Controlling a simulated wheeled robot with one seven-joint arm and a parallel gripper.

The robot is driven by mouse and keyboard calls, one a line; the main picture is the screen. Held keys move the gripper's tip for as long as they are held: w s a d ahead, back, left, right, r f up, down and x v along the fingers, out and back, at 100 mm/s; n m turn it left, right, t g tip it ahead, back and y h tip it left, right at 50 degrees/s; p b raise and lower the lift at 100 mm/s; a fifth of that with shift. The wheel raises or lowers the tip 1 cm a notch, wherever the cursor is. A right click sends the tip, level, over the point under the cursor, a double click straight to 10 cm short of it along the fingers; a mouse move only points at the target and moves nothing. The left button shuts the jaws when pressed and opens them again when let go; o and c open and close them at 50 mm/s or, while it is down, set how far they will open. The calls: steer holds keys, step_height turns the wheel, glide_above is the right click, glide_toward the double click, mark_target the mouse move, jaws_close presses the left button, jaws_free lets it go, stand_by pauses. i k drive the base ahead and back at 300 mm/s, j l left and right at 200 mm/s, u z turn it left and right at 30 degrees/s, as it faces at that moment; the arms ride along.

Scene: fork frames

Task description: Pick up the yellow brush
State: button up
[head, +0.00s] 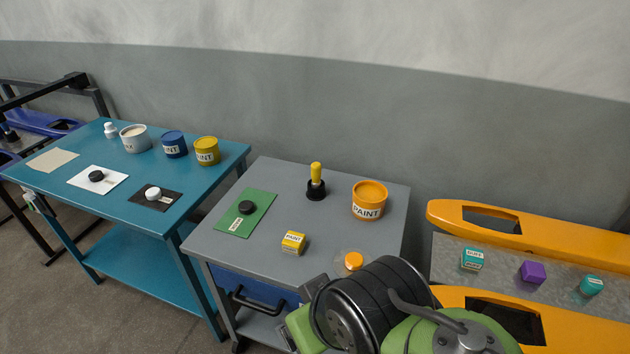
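The yellow brush (316,173) stands upright near the back middle of the grey table (222,260). Its yellow handle points up, and a black round part is at the bottom. I cannot tell whether that part is the brush's own head or a holder, and no bristles can be made out. Green and black links of my arm fill the bottom right, in front of the table. My gripper's fingers do not show, so how it stands to the brush cannot be seen.
An orange paint tub (368,201) stands right of the brush. A blue table (55,193) is left, an orange-framed bench (580,251) right.

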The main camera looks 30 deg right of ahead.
mark_target(316, 167)
steer(key=z, duration=2.6)
steer(key=u, duration=1.75)
steer(key=i+j+u, duration=0.1)
steer(key=i+j, duration=0.15)
steer(key=j, duration=0.2)
steer(key=i+j, duration=0.25)
steer(key=j, duration=0.2)
steer(key=i+j+u, duration=0.15)
steer(key=i+j, duration=0.15)
steer(key=j, duration=0.1)
